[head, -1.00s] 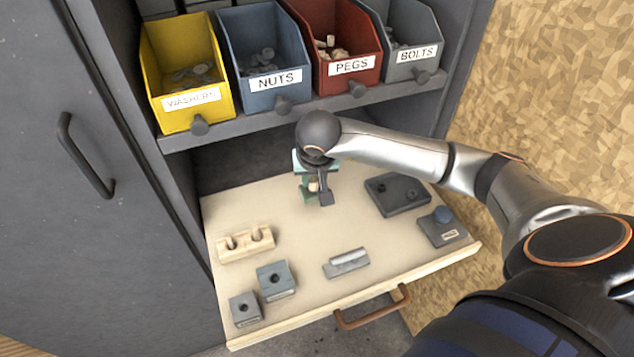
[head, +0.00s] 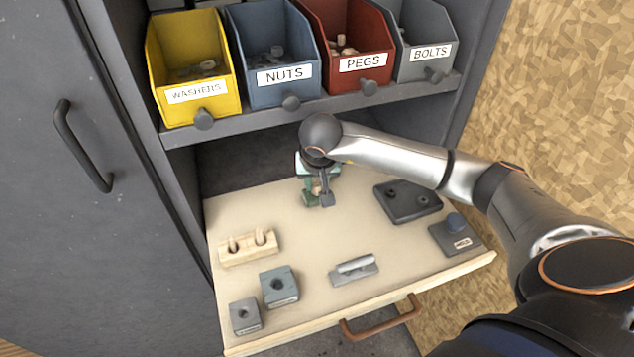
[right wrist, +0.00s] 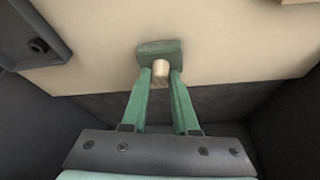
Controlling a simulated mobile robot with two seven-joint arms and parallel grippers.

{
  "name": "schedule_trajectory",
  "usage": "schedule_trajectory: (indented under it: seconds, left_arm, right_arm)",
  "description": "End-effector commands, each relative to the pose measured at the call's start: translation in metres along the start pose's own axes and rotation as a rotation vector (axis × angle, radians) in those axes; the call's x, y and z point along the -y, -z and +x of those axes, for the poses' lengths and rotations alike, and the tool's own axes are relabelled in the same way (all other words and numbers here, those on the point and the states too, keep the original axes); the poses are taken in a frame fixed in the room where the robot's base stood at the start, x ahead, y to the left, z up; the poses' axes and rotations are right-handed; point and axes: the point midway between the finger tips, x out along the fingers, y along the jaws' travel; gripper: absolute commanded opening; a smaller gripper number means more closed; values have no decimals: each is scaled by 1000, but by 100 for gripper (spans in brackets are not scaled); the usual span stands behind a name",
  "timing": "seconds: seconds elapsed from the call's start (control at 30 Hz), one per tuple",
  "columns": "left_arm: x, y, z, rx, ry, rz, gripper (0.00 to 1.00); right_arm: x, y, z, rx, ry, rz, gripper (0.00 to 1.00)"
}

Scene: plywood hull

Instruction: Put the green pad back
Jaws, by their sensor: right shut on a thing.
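The green pad (right wrist: 160,48) is a small green block with a round wooden knob (right wrist: 160,72), seen in the right wrist view. My right gripper (right wrist: 160,82) is shut on this knob, with one green finger on each side. In the head view, my right gripper (head: 318,193) points down over the back middle of the pulled-out drawer (head: 300,222). It hides most of the pad there. I cannot tell whether the pad touches the drawer board or hangs just above it. My left gripper is not in view.
A dark two-hole plate (head: 407,203) and a dark knobbed block (head: 455,237) lie at the right. A wooden two-post block (head: 248,247), blue-grey block (head: 279,288), grey block (head: 245,315) and grey bar piece (head: 354,270) lie nearer. The bin shelf (head: 250,120) overhangs behind.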

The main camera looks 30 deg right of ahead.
Motion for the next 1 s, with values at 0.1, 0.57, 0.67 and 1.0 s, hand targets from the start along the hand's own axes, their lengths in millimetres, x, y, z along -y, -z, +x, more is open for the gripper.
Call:
schedule_trajectory:
  seconds: [0.1, 0.57, 0.67, 1.0]
  left_arm:
    - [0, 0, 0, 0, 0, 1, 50]
    - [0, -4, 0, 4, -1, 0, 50]
    - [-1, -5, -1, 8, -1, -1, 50]
    - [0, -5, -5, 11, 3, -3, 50]
  right_arm:
    - [0, 0, 0, 0, 0, 0, 32]
    - [0, 0, 0, 0, 0, 0, 63]
    - [0, 0, -2, -1, 0, 0, 63]
    - [0, 2, -60, -6, 3, -1, 63]
